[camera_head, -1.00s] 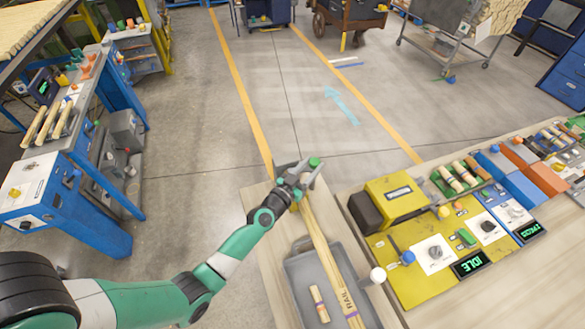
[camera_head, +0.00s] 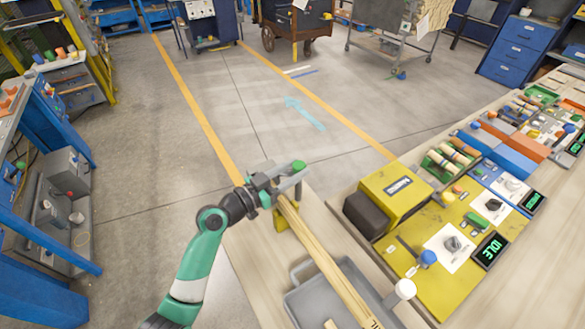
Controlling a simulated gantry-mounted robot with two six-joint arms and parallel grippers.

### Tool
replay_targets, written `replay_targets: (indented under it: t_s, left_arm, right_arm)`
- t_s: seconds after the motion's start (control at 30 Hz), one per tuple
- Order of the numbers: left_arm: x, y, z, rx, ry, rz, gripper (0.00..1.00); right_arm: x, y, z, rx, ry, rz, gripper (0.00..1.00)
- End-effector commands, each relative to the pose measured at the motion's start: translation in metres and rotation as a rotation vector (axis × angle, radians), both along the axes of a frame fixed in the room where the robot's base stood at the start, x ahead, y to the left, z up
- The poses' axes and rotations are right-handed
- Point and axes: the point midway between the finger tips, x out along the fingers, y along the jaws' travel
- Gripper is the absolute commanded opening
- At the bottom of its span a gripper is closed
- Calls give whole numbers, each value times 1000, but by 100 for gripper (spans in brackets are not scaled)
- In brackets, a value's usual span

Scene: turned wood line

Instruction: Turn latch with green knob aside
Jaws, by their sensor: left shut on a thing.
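The green knob (camera_head: 298,165) shows at the far end of the light wooden table, just beyond the end of the long wood strips. My left gripper (camera_head: 290,176) is at the knob, its fingers closed on the latch with the green knob. The fingers hide most of the latch's arm, so its angle is hard to tell. A yellow bracket (camera_head: 280,222) stands under the strips just below the gripper. My right gripper is not in view.
Long wood strips (camera_head: 322,258) run from the bracket into a grey tray (camera_head: 303,303). A white ball knob (camera_head: 404,289) stands at the tray's right. A yellow machine with a dark end (camera_head: 395,195) and a control panel (camera_head: 455,245) lie right.

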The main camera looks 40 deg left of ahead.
Motion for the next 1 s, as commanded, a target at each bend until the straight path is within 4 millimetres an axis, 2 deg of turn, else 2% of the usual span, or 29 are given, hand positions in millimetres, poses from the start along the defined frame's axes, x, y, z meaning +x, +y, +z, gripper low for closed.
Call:
replay_targets:
  t_s: [0.2, 0.23, 0.37, 0.67, 0.77, 0.87, 1.0]
  left_arm:
    - [0, 1, 1, 0, -3, 2, 0]
    - [0, 1, 1, 0, -3, 2, 49]
    - [0, 1, 1, 0, -2, 2, 72]
    - [-1, 1, 0, 0, -1, 2, 74]
    - [-7, 2, 0, -1, -1, 3, 74]
    - [-23, 5, 0, 0, 0, 5, 74]
    - [-56, 10, 0, -1, 0, 7, 74]
  right_arm:
    - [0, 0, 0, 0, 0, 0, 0]
    - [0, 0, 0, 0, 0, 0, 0]
    - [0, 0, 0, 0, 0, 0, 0]
    - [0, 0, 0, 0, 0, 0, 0]
    - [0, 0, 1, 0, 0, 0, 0]
    - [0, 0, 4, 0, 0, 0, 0]
    - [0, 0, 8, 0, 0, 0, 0]
